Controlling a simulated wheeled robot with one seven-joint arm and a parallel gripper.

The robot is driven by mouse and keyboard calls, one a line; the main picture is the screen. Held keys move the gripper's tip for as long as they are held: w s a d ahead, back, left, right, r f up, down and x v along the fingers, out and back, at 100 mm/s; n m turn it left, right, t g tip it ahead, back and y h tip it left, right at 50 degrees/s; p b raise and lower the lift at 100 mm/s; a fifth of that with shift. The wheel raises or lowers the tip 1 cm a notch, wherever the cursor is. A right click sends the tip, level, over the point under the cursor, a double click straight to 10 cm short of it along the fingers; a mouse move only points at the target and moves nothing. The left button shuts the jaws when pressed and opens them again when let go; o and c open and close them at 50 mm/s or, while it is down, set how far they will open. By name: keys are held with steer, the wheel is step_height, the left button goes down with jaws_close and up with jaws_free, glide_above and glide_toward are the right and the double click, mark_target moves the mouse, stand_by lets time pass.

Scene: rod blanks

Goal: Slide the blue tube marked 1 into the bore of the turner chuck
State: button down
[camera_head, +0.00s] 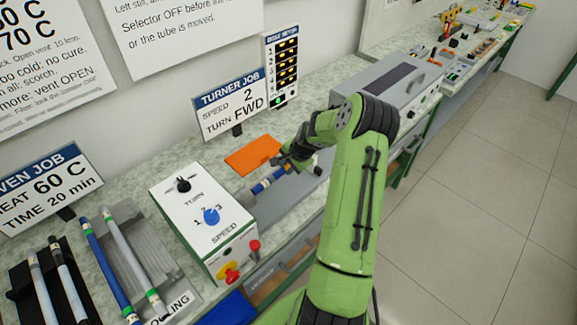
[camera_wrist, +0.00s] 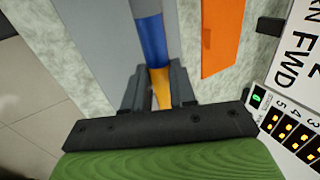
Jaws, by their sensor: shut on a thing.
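My gripper (camera_head: 291,163) is shut on a blue tube (camera_head: 263,186) with a yellow-orange section at the jaws. In the wrist view the same tube (camera_wrist: 151,38) runs from between the jaws (camera_wrist: 160,88) to the top edge. The tube lies above a grey bed and points at the side of the white turner box (camera_head: 203,220), which has a black knob, a blue speed dial and red buttons. The chuck and its bore are small and partly hidden at the tube's far end; I cannot tell whether the tip is inside. No mark 1 is readable.
An orange sheet (camera_head: 253,155) lies behind the tube. The turner job sign (camera_head: 231,103) stands near the wall. A cooling rack (camera_head: 153,262) with several tubes and a dark rack (camera_head: 22,290) are at the left. A grey oven-like box (camera_head: 385,88) stands beyond my arm.

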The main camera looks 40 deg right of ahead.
mark_target(275, 176)
steer(key=shift+a+b, duration=0.4)
steer(key=shift+a, duration=2.35)
steer(key=c, duration=0.8)
jaws_free()
steer(key=shift+c, duration=0.2)
steer(key=shift+s, duration=0.1)
steer(key=p+v, duration=0.1)
steer(key=v, duration=1.4)
steer(key=shift+r+p, duration=0.3)
steer(key=shift+r, duration=0.05)
steer(key=shift+s, duration=0.1)
